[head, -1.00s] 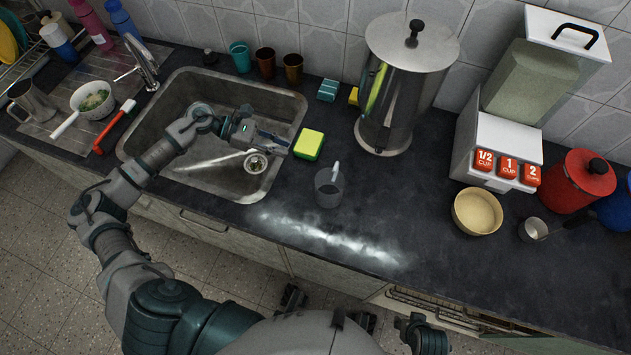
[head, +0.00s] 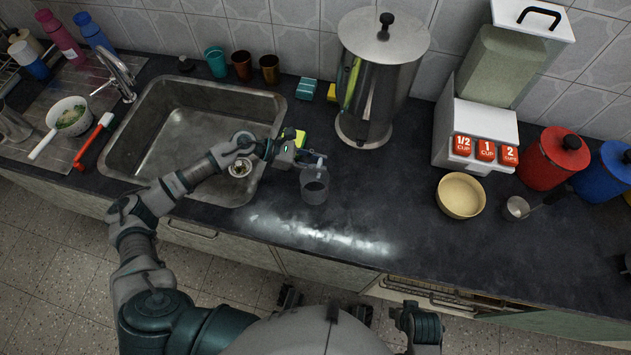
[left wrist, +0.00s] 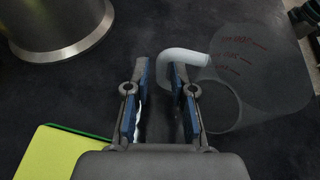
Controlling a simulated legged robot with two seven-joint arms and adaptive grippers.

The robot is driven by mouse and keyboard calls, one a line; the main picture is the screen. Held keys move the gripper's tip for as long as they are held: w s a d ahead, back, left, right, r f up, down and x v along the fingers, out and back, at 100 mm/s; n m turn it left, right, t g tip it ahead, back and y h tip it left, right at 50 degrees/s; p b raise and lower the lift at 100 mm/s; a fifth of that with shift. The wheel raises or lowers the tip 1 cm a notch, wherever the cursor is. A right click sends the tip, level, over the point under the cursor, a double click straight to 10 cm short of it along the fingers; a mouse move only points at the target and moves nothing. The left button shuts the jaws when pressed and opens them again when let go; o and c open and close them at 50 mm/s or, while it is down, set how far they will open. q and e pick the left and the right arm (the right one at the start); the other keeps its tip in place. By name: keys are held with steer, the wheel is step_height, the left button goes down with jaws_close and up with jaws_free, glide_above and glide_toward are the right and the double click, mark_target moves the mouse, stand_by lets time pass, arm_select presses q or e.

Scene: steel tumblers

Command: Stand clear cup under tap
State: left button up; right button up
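The clear cup (head: 314,190) is a see-through grey measuring cup standing on the dark counter, right of the sink. In the left wrist view the cup (left wrist: 250,70) shows red markings, and its pale handle (left wrist: 184,57) points toward my gripper. My left gripper (head: 310,160) is at the cup's handle side. In the left wrist view my left gripper (left wrist: 160,75) is open, with nothing held; the handle's bend lies just beyond the fingertips, nearer the right finger. The metal tap (head: 120,78) stands at the sink's left back corner. My right gripper is not visible.
The sink (head: 180,130) is empty. A yellow-green sponge (left wrist: 45,155) lies beside my left gripper. A big steel urn (head: 375,80) stands behind the cup. A tan bowl (head: 460,195) and a dispenser (head: 475,130) stand right. Front counter is clear.

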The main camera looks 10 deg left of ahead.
arm_select(q)
steer(key=shift+w+d+f, duration=0.15)
steer(key=shift+d+f, duration=0.15)
steer(key=shift+d, duration=0.25)
jaws_close()
steer(key=shift+a, duration=0.1)
